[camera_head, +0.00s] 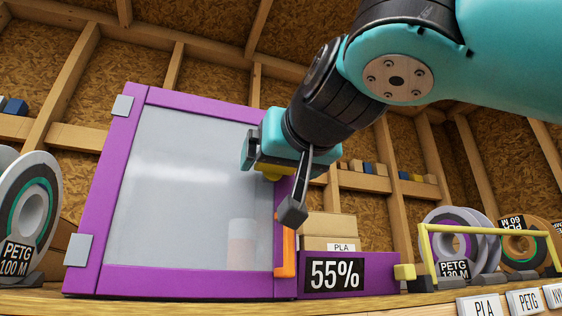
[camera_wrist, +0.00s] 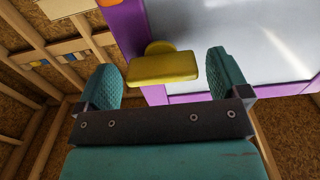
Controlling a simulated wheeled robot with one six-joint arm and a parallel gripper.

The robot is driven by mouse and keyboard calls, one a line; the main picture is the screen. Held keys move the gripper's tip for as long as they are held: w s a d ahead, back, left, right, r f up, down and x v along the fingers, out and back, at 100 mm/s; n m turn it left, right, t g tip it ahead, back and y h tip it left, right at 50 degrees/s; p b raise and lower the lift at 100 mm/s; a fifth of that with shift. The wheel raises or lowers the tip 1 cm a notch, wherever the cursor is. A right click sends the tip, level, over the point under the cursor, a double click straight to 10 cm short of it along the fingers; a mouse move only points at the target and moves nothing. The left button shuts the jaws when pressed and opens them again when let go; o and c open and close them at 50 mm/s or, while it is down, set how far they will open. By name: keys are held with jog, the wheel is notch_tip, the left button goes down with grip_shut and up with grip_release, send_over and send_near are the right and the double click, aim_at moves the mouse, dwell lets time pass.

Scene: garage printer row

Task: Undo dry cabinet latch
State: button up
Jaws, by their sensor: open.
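The dry cabinet (camera_head: 120,190) has a purple frame and a hazy clear door (camera_head: 180,180), which looks closed. A yellow latch (camera_head: 271,173) sits at the upper right of the door frame, partly hidden by my gripper (camera_head: 272,160). In the wrist view the latch (camera_wrist: 162,68) is a flat yellow bar with a rounded part behind it. My gripper's two teal fingers (camera_wrist: 165,80) stand open on either side of the bar, with a visible gap to each. An orange handle (camera_head: 285,245) runs down the door's right edge.
Grey hinges (camera_head: 78,250) are on the cabinet's left. To the right are a 55% display (camera_head: 335,275), a PLA box (camera_head: 328,228), a yellow rail (camera_head: 480,230) and filament spools (camera_head: 455,245). A PETG spool (camera_head: 25,215) stands left. Wooden shelves line the wall behind.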

jog(key=shift+a, duration=0.1)
jog(key=c, duration=0.9)
jog(key=shift+c, duration=0.2)
jog(key=shift+n, duration=0.3)
jog(key=n+p, duration=0.1)
jog(key=n, duration=0.2)
jog(key=shift+s+p, duration=0.1)
jog(key=shift+p, duration=0.3)
jog(key=n+p, duration=0.2)
jog(key=n, duration=0.4)
jog(key=shift+a, duration=0.1)
jog(key=n+p, duration=0.2)
jog(key=n, duration=0.2)
jog(key=shift+f+n+p, duration=0.15)
jog(key=shift+n+p, duration=1)
jog(key=shift+n, duration=0.95)
jog(key=shift+f, duration=0.1)
